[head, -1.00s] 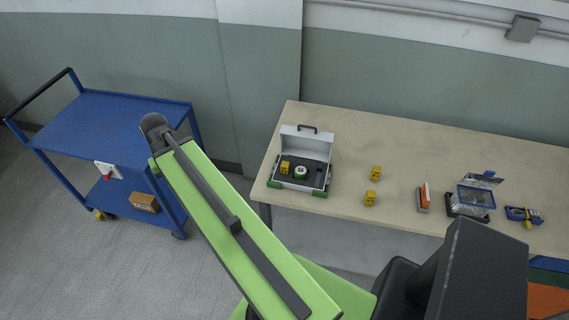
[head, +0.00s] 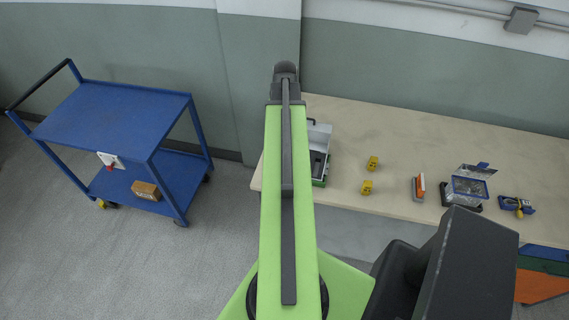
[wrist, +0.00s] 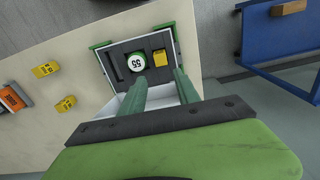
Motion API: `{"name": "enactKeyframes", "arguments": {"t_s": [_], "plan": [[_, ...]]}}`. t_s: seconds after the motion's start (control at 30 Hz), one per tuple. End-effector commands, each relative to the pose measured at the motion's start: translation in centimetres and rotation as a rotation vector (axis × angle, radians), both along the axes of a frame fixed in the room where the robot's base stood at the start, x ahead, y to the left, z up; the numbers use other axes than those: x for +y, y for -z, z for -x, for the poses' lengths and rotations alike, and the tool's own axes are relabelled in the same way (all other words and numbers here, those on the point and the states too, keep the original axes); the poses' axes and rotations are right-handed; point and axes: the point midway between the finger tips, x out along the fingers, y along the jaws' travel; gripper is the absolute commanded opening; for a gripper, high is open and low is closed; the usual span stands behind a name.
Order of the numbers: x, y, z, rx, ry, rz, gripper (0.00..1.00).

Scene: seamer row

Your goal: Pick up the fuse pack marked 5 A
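Two yellow packs stand on the table in the head view, a farther one (head: 373,162) and a nearer one (head: 367,187). They also show in the wrist view (wrist: 45,70) (wrist: 65,104). A third yellow pack (wrist: 160,58) sits in the open case (wrist: 106,70), beside a round green-and-white piece (wrist: 136,61). The packs' markings are too small to read. My gripper (wrist: 160,76) shows two green fingers apart, with nothing seen between them, over the case area. My arm hides the gripper and much of the case (head: 321,140) in the head view.
An orange-and-grey item (head: 418,188), a clear-lidded box (head: 468,187) and a blue item with yellow (head: 516,206) stand along the table (head: 440,130) to the right. A blue cart (head: 115,115) stands left of the table. The table's back is bare.

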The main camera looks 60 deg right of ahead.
Motion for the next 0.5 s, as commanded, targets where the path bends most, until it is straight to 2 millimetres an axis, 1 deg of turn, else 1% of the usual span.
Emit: {"name": "enactKeyframes", "arguments": {"t_s": [0.03, 0.3, 0.4, 0.5], "plan": [[0.0, 2.4, 0.0, 0.000, 0.000, 0.000, 0.38], [0.0, 7.9, -0.1, 0.000, -0.001, 0.000, 0.38], [0.1, 8.7, -0.1, 0.000, -0.002, 0.000, 0.38], [0.1, 8.6, -0.1, 0.000, -0.002, 0.000, 0.38]]}}
